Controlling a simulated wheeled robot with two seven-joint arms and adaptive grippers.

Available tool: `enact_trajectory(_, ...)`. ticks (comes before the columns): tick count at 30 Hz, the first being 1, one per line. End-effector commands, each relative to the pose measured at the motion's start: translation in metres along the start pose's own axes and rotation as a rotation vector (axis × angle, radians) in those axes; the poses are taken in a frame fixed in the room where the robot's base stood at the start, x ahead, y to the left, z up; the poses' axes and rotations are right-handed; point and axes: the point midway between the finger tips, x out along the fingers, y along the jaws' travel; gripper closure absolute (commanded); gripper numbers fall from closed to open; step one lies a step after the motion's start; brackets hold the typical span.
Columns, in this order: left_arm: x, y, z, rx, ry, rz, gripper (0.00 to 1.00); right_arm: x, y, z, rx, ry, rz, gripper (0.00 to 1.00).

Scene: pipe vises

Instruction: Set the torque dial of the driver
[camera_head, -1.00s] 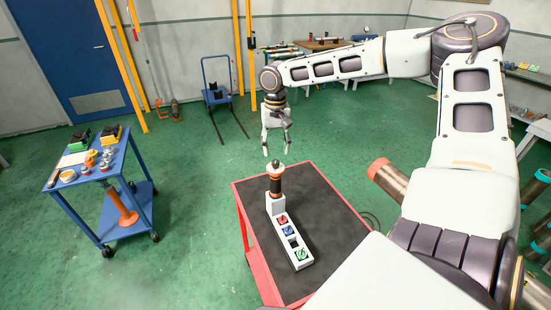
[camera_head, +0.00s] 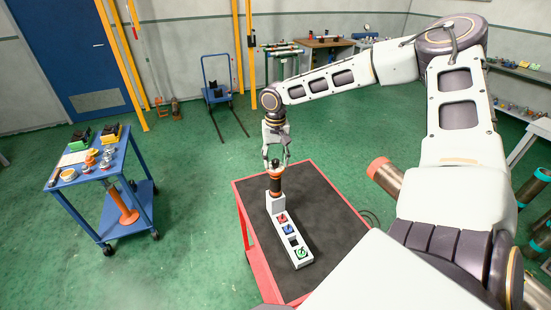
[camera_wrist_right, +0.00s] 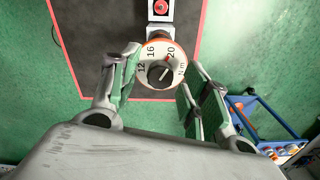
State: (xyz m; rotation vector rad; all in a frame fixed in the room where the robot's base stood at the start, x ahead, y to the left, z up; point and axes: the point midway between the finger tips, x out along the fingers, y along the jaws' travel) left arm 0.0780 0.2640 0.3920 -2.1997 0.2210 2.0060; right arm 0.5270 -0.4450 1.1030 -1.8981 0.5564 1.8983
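The driver (camera_head: 275,186), black with orange bands, stands upright at the far end of a white holder (camera_head: 277,204) on the dark-topped cart. In the right wrist view its round dial (camera_wrist_right: 147,62) faces the camera, with a black central knob (camera_wrist_right: 159,74) and the marks 12, 16, 20 and N·m. A small red mark shows near the 20. My right gripper (camera_head: 275,163) is above the driver's top, pointing down. In the right wrist view the gripper (camera_wrist_right: 163,62) is open, its fingers on either side of the dial. Contact is not visible. My left gripper is not in view.
The holder carries red (camera_head: 282,218), blue (camera_head: 288,230) and green (camera_head: 301,253) pieces. The red-edged cart (camera_head: 330,220) has free top around it. A blue cart (camera_head: 120,178) with small items stands left. Orange-ended pipes (camera_head: 385,174) lie at right.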

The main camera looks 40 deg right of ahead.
Motion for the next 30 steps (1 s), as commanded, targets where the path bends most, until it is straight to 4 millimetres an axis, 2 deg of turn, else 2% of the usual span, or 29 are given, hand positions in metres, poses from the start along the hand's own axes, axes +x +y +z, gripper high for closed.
enact_trajectory(1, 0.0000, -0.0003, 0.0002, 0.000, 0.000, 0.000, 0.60, -0.0002, 0.0000, 0.0000, 0.000, 0.000, 0.000, 0.62)
enact_trajectory(10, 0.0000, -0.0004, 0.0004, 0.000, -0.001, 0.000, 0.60, -0.0003, -0.0001, -0.0001, 0.000, 0.000, 0.000, 1.00)
enact_trajectory(20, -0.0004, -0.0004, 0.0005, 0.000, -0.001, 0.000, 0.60, -0.0003, -0.0002, 0.0000, -0.027, 0.000, -0.001, 1.00)
enact_trajectory(30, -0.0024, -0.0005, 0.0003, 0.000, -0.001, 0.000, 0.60, -0.0005, -0.0004, 0.0001, -0.176, -0.001, -0.001, 1.00)
